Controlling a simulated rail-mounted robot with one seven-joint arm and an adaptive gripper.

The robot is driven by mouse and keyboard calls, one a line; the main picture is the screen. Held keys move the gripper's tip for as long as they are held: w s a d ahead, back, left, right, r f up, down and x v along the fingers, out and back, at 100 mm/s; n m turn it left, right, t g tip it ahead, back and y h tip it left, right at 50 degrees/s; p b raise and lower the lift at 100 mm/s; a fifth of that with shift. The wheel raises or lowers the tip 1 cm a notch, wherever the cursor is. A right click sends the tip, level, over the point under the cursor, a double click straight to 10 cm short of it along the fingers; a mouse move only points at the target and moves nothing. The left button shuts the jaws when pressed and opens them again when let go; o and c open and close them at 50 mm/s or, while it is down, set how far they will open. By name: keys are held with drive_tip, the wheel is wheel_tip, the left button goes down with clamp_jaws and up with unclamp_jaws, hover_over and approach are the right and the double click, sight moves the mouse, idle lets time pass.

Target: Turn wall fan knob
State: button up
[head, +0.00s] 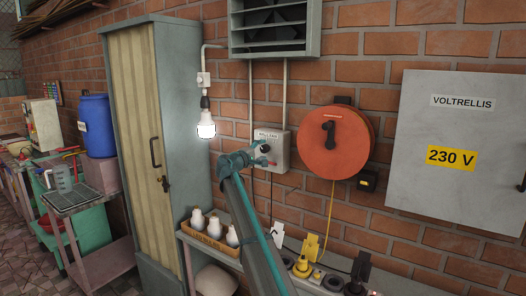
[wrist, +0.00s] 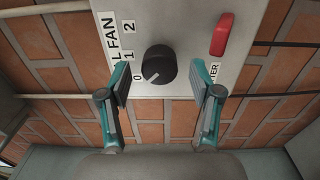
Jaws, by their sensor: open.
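The wall fan knob is a round black knob (wrist: 159,65) on a light grey control box, with a pale pointer line aimed toward the 0 mark. The labels 0, 1 and 2 and part of the word FAN show to its left in the wrist view. The control box (head: 281,154) is on the brick wall below the fan in the head view. My gripper (wrist: 162,80) is open, with one teal finger on each side of the knob's lower part and gaps between. In the head view my gripper (head: 262,150) is in front of the box and hides part of it.
A red switch (wrist: 222,34) is right of the knob on the same box.

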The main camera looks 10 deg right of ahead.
drive_tip(key=v, duration=1)
